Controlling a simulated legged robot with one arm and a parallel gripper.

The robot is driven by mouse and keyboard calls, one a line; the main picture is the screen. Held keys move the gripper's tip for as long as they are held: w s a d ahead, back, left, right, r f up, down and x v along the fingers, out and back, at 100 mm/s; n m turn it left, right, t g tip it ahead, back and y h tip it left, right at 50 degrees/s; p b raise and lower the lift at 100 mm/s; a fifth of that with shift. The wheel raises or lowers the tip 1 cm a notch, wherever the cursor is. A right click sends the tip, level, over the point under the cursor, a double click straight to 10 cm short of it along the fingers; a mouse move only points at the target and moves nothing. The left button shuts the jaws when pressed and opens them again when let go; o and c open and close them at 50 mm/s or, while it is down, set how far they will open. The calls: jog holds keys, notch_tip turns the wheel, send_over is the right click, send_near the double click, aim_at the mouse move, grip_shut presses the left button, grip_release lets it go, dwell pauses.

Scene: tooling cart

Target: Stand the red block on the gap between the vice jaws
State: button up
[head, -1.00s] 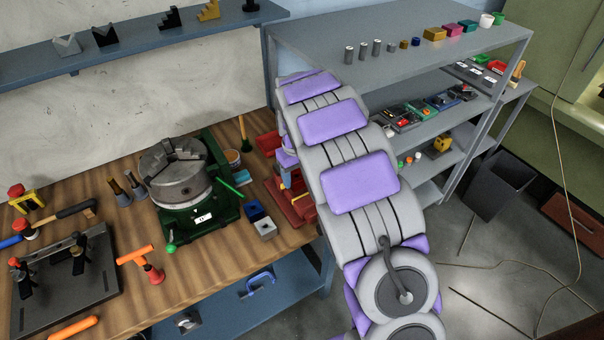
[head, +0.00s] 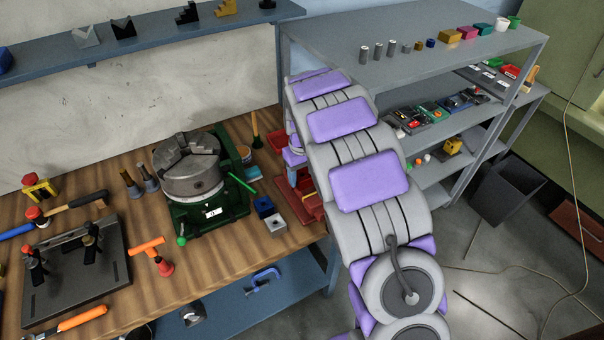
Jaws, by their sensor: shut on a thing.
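The red vice (head: 286,196) stands at the right end of the wooden bench, partly covered by my arm. Its jaws and the gap between them cannot be made out. My gripper (head: 300,180) is a small purple and grey shape at the vice, mostly hidden behind my arm. It is shut on the red block. The block cannot be told apart from the red vice, so its tilt and any contact with the jaws cannot be told.
A green-based chuck (head: 192,180) stands left of the vice. A blue block (head: 263,206) and a grey block (head: 276,226) lie between them. A yellow-handled tool (head: 255,130) stands behind. A grey shelf unit (head: 400,25) rises at right, close to my arm.

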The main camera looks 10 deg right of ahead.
aim_at(311, 188)
jog(key=shift+d, duration=1.55)
jog(key=shift+a, duration=0.55)
jog(key=shift+d, duration=0.1)
jog(key=shift+d+f+p, duration=0.2)
jog(key=shift+d+p, duration=0.1)
jog(key=shift+d, duration=0.25)
jog(key=shift+a+f, duration=0.1)
jog(key=shift+a, duration=0.05)
jog(key=shift+a+f, duration=0.1)
jog(key=shift+f, duration=1.2)
dwell(1.4)
jog(key=o, duration=1.3)
